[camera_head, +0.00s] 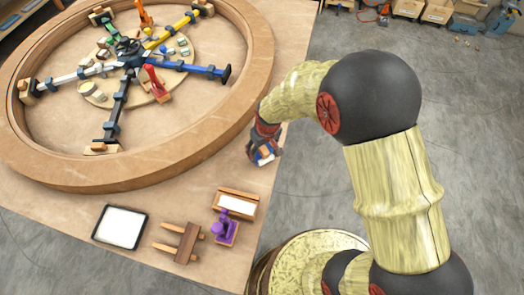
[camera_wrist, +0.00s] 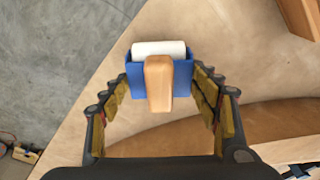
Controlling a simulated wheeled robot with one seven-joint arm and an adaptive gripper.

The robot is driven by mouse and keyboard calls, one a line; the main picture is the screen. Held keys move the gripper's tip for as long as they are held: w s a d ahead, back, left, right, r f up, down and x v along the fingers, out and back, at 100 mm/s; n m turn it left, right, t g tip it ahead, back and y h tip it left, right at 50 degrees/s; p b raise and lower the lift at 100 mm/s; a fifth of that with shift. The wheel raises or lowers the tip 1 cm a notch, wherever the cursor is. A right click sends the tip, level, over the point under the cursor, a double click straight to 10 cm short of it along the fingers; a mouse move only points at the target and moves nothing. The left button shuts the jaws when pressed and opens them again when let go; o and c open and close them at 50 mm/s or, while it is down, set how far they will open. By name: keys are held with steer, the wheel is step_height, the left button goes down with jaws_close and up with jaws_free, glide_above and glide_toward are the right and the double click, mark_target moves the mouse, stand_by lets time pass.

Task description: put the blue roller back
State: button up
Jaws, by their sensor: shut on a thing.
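The blue roller (camera_wrist: 132,82) has a blue frame, a white cylinder and a wooden handle. In the wrist view it sits between the two fingers of my gripper (camera_wrist: 160,88), which are shut on it, with the handle pointing back toward the palm. In the head view my gripper (camera_head: 264,154) is near the right edge of the table, just outside the big wooden ring, and a little blue and white of the roller (camera_head: 265,153) shows there. A small wooden stand (camera_head: 187,242) with two rails is at the table's front and looks empty.
A black-rimmed white tray (camera_head: 121,227) lies left of the stand. A purple clamp-like tool (camera_head: 224,229) and a wooden box with a white inside (camera_head: 236,204) are right of it. The big wooden ring (camera_head: 130,175) holds coloured clamps. Bare table (camera_head: 60,210) lies in front.

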steer(key=shift+f, duration=0.35)
steer(key=shift+f, duration=0.4)
steer(key=shift+s+f+b, duration=0.15)
steer(key=shift+f+b, duration=0.2)
steer(key=c, duration=0.3)
steer(key=o, duration=1.5)
steer(key=shift+r, duration=0.1)
steer(key=shift+w+r+p, duration=0.2)
steer(key=shift+r+p, duration=0.15)
steer(key=shift+r, duration=0.15)
steer(key=r+p, duration=0.1)
steer(key=r, duration=0.3)
steer(key=s+r, duration=0.1)
steer(key=r, duration=0.3)
steer(key=s+r+p, duration=0.1)
steer(key=r, duration=0.3)
steer(key=shift+d+r+p, duration=0.1)
steer(key=shift+d+p, duration=0.25)
steer(key=shift+d, duration=0.05)
